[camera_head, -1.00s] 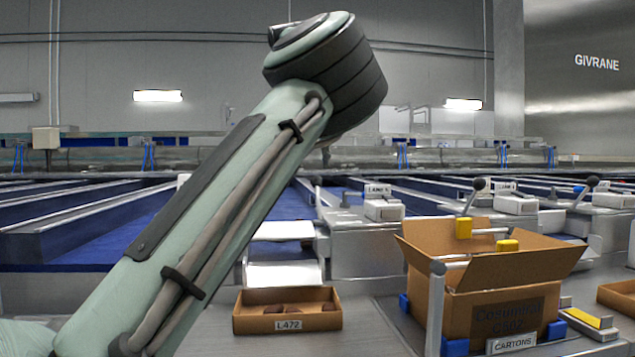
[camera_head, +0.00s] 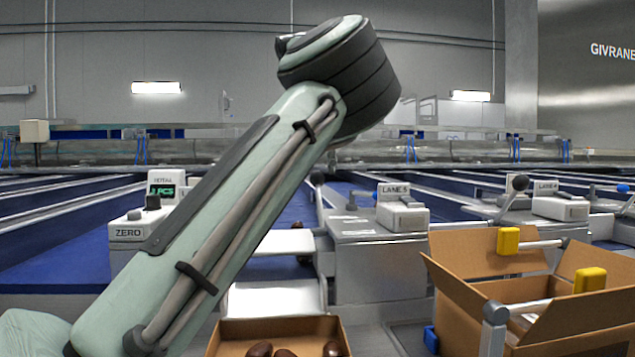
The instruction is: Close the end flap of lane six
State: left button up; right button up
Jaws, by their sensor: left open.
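My left arm crosses from the lower left up to its dark ribbed joint. I see no jaws; its far part is hidden behind the arm. No label for lane six is readable. Beside my arm, left of the block labelled LANE 5 (camera_head: 393,190), a blue lane ends at a pale chute with an upper plate (camera_head: 285,242) and a lower plate (camera_head: 275,298). A dark-knobbed lever (camera_head: 318,178) stands at its right side. A dark, date-like object (camera_head: 301,258) shows there. I cannot tell which part is the end flap or how it stands. My right gripper does not show.
A brown tray (camera_head: 224,338) holding dark dates lies below the chute. An open carton (camera_head: 455,285) stands at the right, inside a frame with yellow-capped posts. A counter marked ZERO (camera_head: 128,232) stands at the left. The LANE 4 block (camera_head: 545,186) is farther right.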

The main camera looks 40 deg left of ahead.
aim_at(316, 173)
pick_arm(q)
jog(key=shift+x, duration=2.25)
jog(key=shift+c, duration=0.6)
grip_shut()
